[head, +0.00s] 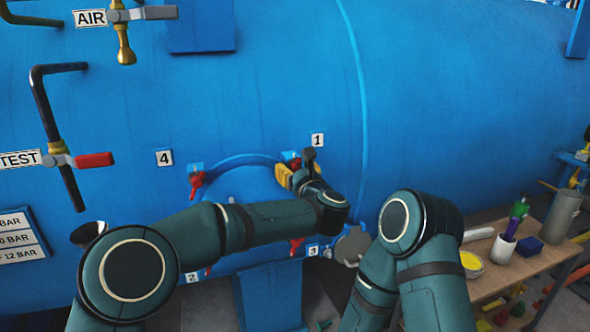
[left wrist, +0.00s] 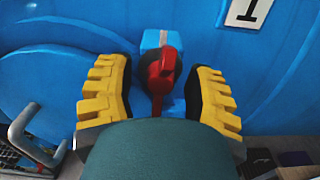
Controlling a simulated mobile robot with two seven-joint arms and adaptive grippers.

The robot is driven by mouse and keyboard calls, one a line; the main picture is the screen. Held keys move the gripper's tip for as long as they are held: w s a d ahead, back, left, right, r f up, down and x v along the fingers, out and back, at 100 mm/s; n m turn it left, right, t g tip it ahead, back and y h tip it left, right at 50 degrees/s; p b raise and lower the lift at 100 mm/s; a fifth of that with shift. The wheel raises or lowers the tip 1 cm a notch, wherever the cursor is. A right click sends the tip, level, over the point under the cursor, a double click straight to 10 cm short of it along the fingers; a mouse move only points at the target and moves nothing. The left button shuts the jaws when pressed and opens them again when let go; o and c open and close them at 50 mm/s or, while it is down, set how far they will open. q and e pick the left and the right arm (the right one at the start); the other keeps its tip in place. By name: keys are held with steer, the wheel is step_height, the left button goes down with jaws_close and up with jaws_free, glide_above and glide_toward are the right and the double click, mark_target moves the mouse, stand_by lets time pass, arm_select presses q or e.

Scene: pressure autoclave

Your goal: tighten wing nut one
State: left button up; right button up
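Wing nut one is red and sits on a blue lug beside the label 1 (head: 317,140) at the upper right of the round cover (head: 238,186). In the left wrist view the red wing nut (left wrist: 161,71) stands between the two yellow fingers, with a gap on each side. My left gripper (head: 284,176) is open around it, and in the head view its yellow fingers and wrist hide most of the nut. The left gripper's fingers also fill both sides of the left wrist view (left wrist: 162,92). My right gripper is out of view; only the right arm shows.
Other red wing nuts sit by label 4 (head: 164,158), label 2 (head: 191,278) and label 3 (head: 313,251). A red-handled TEST valve (head: 92,160) is at left. A wooden table (head: 508,272) with a cup and small items stands at right.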

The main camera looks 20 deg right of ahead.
arm_select(q)
jaws_close()
